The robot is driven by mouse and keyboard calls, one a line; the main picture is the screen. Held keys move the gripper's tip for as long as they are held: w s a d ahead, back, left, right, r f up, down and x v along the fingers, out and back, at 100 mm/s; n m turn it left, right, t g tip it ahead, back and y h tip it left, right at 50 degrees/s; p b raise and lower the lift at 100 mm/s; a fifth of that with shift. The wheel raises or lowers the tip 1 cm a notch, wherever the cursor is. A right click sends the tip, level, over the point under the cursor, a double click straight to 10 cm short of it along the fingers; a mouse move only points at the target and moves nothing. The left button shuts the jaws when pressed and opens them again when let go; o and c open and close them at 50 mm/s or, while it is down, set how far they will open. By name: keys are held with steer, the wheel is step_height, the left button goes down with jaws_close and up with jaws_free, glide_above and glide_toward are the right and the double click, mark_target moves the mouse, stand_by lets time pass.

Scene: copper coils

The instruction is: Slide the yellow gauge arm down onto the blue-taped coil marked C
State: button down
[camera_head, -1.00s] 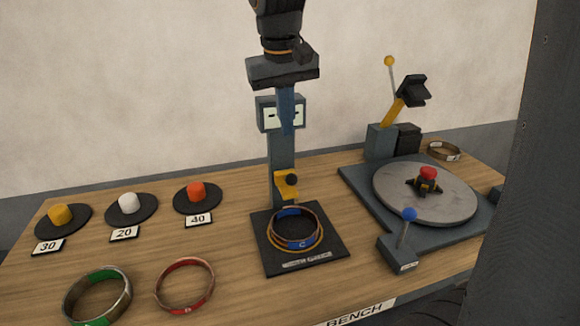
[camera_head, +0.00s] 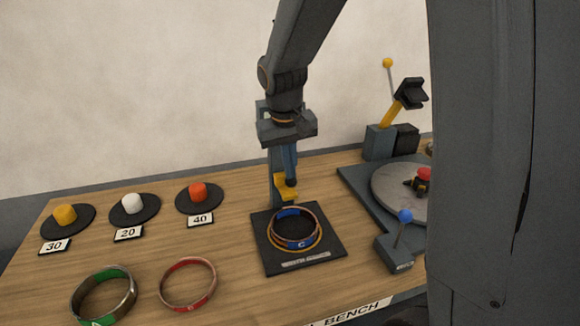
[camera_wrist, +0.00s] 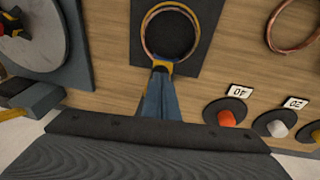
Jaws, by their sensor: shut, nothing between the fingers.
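The copper coil (camera_head: 320,232) with blue tape marked C lies flat on the black base plate (camera_head: 270,258) of the gauge stand. It also shows in the wrist view (camera_wrist: 147,38). The yellow gauge arm (camera_head: 286,194) is on the stand's post, just behind and above the coil's rear rim. My gripper (camera_head: 291,183) points down with its blue fingers shut and empty, their tips at the gauge arm's black knob. The knob is mostly hidden, and I cannot tell whether they touch. In the wrist view the fingertips (camera_wrist: 161,72) overlap the yellow arm.
A green-taped coil (camera_head: 104,294) and a red-taped coil (camera_head: 188,285) lie front left. Yellow, white and orange weights (camera_head: 198,192) sit on black discs behind them. At right are a turntable (camera_head: 395,190) and a blue-knobbed lever (camera_head: 405,217). My own body hides the far right.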

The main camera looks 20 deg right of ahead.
mark_target(290, 184)
step_height(290, 184, down, 6)
steer(key=shift+f+b, duration=0.1)
steer(key=shift+b, duration=1.15)
steer(key=shift+s+f, duration=0.15)
steer(key=shift+s, duration=0.05)
steer(key=shift+r+p, duration=0.35)
steer(key=shift+p, duration=0.1)
step_height(290, 184, up, 14)
steer(key=s+a+p, duration=0.1)
steer(key=s, duration=0.1)
steer(key=shift+a, duration=0.25)
